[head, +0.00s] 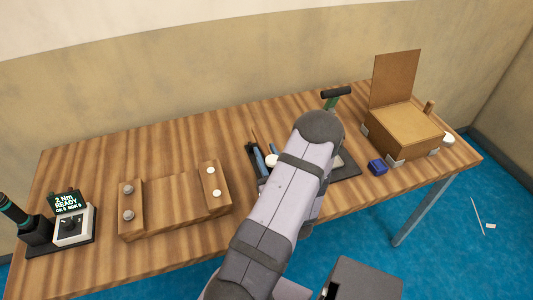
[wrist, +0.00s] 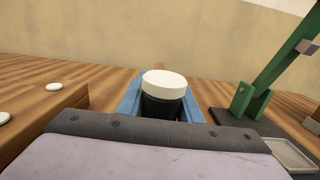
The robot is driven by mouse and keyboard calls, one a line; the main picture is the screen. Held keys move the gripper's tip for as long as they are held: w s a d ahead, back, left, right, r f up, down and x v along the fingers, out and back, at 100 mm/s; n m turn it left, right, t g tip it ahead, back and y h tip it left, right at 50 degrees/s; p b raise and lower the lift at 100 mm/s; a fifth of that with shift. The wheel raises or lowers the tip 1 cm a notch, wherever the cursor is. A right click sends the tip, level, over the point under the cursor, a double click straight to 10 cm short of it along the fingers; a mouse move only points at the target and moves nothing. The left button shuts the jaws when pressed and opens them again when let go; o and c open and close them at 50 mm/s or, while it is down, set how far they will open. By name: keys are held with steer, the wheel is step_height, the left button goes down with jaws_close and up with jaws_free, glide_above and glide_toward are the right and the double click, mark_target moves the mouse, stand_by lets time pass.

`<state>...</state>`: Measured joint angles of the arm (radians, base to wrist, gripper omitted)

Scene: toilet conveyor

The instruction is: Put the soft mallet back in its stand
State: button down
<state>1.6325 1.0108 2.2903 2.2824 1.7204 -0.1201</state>
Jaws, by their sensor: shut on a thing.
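The soft mallet shows in the wrist view as a black head with a round white face (wrist: 164,85), its white face up. My gripper (wrist: 163,110) is shut on it; blue strips run along both sides of the black head. The lower part of the mallet is hidden behind my wrist housing. In the head view my arm covers most of the gripper; only blue and white bits (head: 271,160) show left of the arm, over the middle of the table. I cannot clearly pick out the mallet's stand in either view.
A green press (wrist: 270,75) on a dark base stands close on the right. A wooden fixture (head: 175,205) with white and grey discs lies left. A torque driver station (head: 72,225) stands at far left.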

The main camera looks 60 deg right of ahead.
steer(key=shift+f+b, duration=1.7)
steer(key=shift+f, duration=0.3)
steer(key=c, duration=1.2)
jaws_free()
steer(key=shift+r, duration=5.05)
